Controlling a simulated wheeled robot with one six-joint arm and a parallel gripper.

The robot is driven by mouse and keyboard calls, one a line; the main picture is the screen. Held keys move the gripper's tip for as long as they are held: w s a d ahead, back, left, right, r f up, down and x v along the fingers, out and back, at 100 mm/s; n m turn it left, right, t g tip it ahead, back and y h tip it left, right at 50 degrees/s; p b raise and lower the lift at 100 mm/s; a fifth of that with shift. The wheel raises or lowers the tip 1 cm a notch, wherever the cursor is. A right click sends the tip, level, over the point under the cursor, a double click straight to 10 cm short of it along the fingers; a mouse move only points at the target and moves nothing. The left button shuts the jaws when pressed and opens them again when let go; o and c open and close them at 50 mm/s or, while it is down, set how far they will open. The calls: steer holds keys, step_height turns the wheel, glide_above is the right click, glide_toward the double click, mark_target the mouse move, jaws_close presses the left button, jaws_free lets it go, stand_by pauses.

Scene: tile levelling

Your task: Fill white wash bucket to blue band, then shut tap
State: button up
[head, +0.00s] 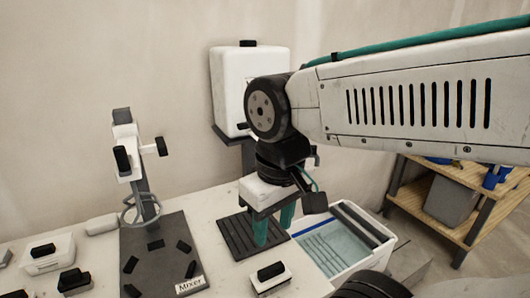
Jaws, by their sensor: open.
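A white tank (229,82) with a black cap stands on a dark post against the wall. A small dark part (243,126) low on its front may be the tap; its setting cannot be told. My gripper (274,226) points down with its teal fingers apart and empty, over a dark slatted tray (238,240) in front of the tank. A white tub (379,259) with grey rollers and a blue-green inside stands right of the tray and may be the wash bucket.
A mixer stand (150,254) with a ring and a "Mixer" label stands left. White boxes with black handles (48,256) lie at far left, and another (270,279) in front of the tray. A wooden shelf (440,208) with a grey bin stands at right.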

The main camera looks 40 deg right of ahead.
steer(key=w+d+n+g+h, duration=0.1)
steer(key=w+g, duration=0.1)
steer(key=w, duration=0.4)
steer(key=n+g+h, duration=0.2)
steer(key=n+h, duration=1)
steer(key=n, duration=0.3)
glide_toward(248, 123)
steer(key=d, duration=0.2)
steer(key=x, duration=0.7)
steer(key=shift+a+f, duration=0.1)
steer(key=shift+f, duration=0.25)
jaws_close()
